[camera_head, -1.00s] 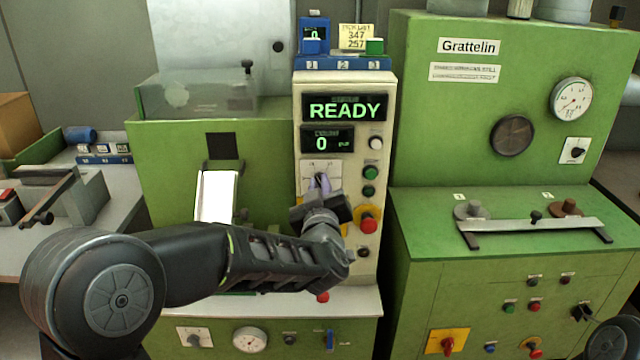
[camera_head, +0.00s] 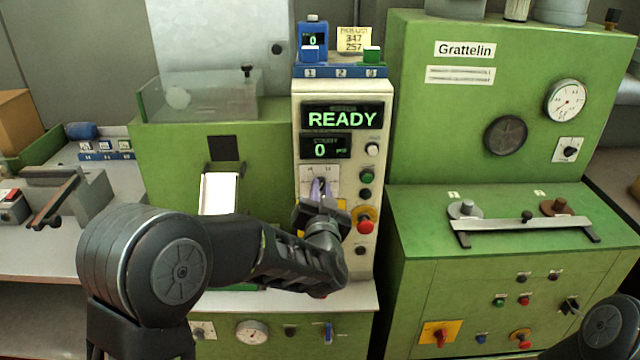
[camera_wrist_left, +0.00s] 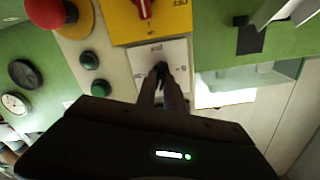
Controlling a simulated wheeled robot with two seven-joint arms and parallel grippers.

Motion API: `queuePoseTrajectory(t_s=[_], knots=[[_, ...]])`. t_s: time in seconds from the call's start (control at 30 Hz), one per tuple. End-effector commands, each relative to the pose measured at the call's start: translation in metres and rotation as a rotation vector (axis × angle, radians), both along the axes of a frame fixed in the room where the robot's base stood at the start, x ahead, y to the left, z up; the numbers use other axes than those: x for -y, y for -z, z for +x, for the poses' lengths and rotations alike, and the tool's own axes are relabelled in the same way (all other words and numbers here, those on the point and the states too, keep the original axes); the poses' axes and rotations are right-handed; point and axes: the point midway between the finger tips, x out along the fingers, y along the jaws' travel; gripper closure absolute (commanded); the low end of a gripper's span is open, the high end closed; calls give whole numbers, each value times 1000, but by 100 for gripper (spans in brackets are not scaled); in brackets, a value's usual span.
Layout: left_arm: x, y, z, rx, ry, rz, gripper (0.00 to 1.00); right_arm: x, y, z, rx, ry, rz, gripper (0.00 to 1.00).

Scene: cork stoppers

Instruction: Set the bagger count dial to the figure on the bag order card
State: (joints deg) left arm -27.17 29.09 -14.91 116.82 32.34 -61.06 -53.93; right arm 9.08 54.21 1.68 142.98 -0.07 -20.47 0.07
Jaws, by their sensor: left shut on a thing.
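The count dial's white plate (camera_head: 307,172) is on the front of the cream panel, below the display reading 0. My left gripper (camera_head: 322,187) is at the dial with its fingers shut on the small dark knob. In the left wrist view, the fingers (camera_wrist_left: 161,82) close around the knob (camera_wrist_left: 161,68) in front of the plate (camera_wrist_left: 178,50). The fingers hide most of the knob, and its setting cannot be read. My right gripper is not in view.
The upper display (camera_head: 342,118) shows READY. A red stop button (camera_head: 365,226) and green buttons (camera_head: 366,176) sit close right of the dial. A bright white panel (camera_head: 219,193) is to the left. The green Grattelin cabinet (camera_head: 450,110) stands at right.

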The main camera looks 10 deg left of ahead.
Motion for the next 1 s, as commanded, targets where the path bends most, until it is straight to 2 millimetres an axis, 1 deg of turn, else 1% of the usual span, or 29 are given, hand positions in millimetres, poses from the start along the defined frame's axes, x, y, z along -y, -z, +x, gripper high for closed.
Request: queuePoseTrajectory(t_s=[0.03,0.3,0.73,0.77,1.0], knots=[[1,-2,0,-7,1,25,100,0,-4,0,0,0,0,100],[1,0,0,-28,0,109,100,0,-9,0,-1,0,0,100],[1,0,0,-30,0,119,100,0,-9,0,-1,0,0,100],[1,0,0,-31,1,119,86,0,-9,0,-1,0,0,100],[1,0,0,-30,0,119,66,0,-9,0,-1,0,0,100]])
